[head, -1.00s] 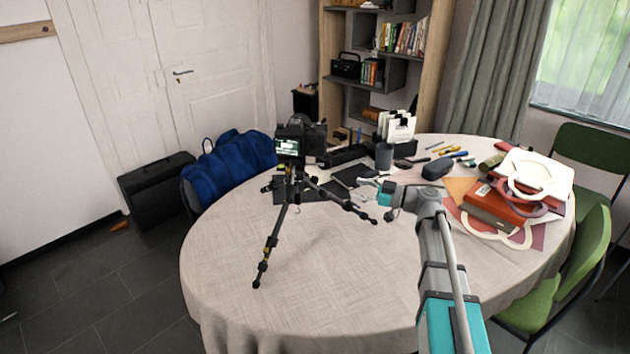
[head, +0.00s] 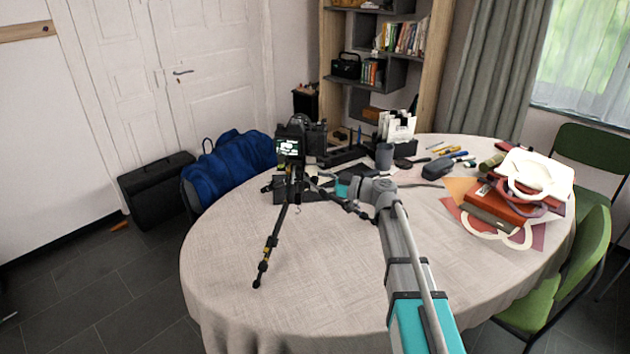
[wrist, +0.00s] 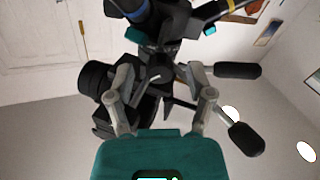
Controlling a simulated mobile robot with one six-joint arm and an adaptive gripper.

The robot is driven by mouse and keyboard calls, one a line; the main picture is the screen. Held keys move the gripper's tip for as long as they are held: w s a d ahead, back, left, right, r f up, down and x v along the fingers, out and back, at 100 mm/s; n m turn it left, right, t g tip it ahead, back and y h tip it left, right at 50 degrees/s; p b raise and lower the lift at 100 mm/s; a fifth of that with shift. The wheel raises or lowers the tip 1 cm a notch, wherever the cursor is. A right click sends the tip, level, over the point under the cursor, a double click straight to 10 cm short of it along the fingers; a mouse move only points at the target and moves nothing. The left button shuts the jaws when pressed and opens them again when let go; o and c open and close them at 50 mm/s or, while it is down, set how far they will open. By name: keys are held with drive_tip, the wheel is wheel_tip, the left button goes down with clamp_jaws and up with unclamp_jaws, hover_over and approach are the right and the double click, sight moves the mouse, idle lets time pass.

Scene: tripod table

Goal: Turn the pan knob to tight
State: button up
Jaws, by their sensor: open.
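The black tripod (head: 270,240) stands on the table with a camera (head: 290,145) on top, its lit screen facing me. My gripper (wrist: 158,84) is open, its two grey fingers on either side of the dark tripod head (wrist: 155,48) in the wrist view. A small dark round part, perhaps the pan knob (wrist: 158,72), shows between the fingertips. I cannot tell whether they touch it. Two black handles (wrist: 238,71) stick out to the right there. In the head view my wrist is close at the right of the tripod head, and the fingertips are hard to make out.
The round table (head: 330,290) has a clear front. A blue bag (head: 230,165) is at the left.

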drive_tip(key=shift+x, duration=0.8)
clamp_jaws()
